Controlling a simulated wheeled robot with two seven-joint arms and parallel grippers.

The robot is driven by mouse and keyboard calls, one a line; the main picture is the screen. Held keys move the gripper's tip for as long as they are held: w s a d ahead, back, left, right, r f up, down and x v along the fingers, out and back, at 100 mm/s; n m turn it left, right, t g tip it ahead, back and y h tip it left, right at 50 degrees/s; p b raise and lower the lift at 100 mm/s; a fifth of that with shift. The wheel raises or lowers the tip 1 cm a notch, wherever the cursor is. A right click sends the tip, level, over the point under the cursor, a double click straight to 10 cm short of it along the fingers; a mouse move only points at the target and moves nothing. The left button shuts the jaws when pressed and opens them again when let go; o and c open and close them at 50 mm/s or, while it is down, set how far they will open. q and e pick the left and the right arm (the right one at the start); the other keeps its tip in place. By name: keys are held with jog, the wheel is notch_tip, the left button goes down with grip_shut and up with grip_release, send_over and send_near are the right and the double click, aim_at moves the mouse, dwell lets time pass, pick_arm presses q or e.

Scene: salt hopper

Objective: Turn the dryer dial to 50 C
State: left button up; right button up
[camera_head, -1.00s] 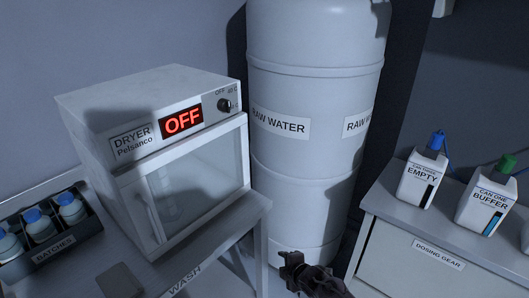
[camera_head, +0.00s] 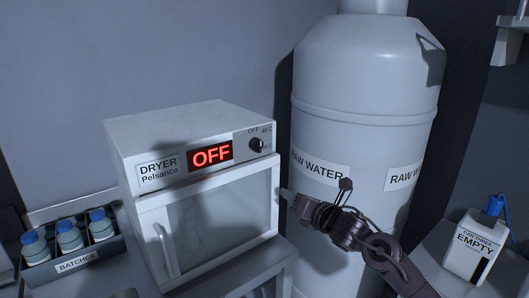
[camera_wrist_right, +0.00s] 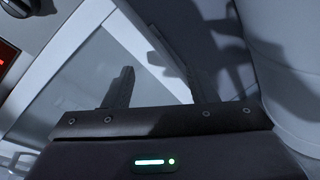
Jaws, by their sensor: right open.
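The white dryer (camera_head: 150,140) stands on the bench, its red display (camera_head: 211,154) reading OFF. Its black dial (camera_head: 257,145) is at the upper right of the front panel, with small OFF and temperature marks around it. In the right wrist view the dial (camera_wrist_right: 20,7) shows at the top left corner, partly cut off. My right gripper (camera_head: 287,194) is below and right of the dial, apart from it, near the dryer's right edge. In the right wrist view its two fingers (camera_wrist_right: 158,88) are spread and empty in front of the dryer door. My left gripper is not in view.
The large raw water tank (camera_head: 365,130) stands close on the right, behind my right arm. A rack labelled BATCHES (camera_head: 75,262) holds capped bottles at the left. A canister labelled EMPTY (camera_head: 473,248) stands at the lower right.

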aim_at(260, 147)
jog(key=s+a+r+n+y, duration=0.1)
jog(key=s+a+r+n, duration=0.15)
jog(key=r+n, duration=0.35)
jog(key=s+a+r+n+y, duration=0.2)
jog(key=s+r+n, duration=0.1)
jog(key=r, duration=0.5)
jog(key=shift+n+t, duration=0.3)
jog(key=p+x, duration=0.2)
jog(key=x, duration=0.5)
jog(key=shift+w+a+f, duration=0.15)
jog(key=shift+w+a, duration=0.05)
jog(key=shift+w, duration=0.2)
jog(key=c, duration=1)
